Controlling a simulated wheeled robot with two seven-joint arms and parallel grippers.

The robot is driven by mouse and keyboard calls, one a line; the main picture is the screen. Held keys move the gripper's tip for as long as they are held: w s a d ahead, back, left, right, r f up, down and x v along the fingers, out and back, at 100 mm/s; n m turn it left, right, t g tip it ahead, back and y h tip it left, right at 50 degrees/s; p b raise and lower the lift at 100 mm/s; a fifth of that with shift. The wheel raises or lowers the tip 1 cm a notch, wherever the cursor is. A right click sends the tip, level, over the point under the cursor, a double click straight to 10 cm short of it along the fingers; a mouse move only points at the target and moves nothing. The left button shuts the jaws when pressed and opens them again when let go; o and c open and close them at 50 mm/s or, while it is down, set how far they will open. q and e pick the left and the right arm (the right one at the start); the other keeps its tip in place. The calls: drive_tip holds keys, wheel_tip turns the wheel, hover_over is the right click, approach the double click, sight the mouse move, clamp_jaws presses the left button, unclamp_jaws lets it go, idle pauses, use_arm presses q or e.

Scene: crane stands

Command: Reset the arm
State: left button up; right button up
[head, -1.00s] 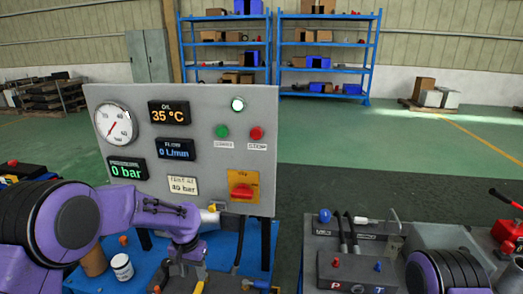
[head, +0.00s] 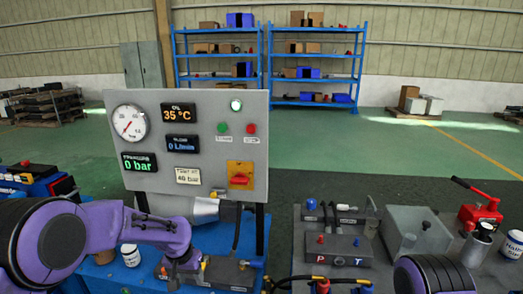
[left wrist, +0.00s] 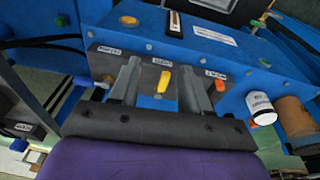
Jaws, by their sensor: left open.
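My left gripper (head: 182,280) hangs low in front of the blue bench in the head view, its tips partly cut off by the lower edge. In the left wrist view it (left wrist: 158,85) is open, with its two dark fingers apart and nothing held between them. A yellow lever (left wrist: 164,80) on a dark block of the blue bench unit shows between the fingers; I cannot tell the gap in depth. Of my right arm only a purple and black part shows at the lower right of the head view; its gripper is out of view.
A grey control panel (head: 215,105) with gauge, displays and red switch (head: 239,180) stands behind my left arm. A white can (head: 131,256) is beside the arm. A second bench (head: 290,240) at right carries a grey box (head: 415,235) and a red hand pump (head: 482,212). Open floor lies behind.

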use_arm(q)
drive_tip(key=s+a+f+n+t+y, duration=0.1)
drive_tip(key=s+a+f+n+t, duration=0.15)
drive_tip(key=s+f, duration=0.4)
drive_tip(key=s+a+f+n+t, duration=0.2)
drive_tip(key=s+f+n+t, duration=0.15)
drive_tip(key=s+f, duration=0.3)
drive_tip(key=s+a+f+g+y, duration=0.1)
drive_tip(key=s+a+f+g, duration=0.1)
drive_tip(key=s, duration=1)
drive_tip(key=s+a+f+n+g+y, duration=0.1)
drive_tip(key=s+a+f+g+y, duration=0.1)
drive_tip(key=s, duration=1)
drive_tip(key=shift+s+a+f+n, duration=0.3)
drive_tip(key=shift+s+a+f, duration=0.1)
drive_tip(key=shift+a+f, duration=0.1)
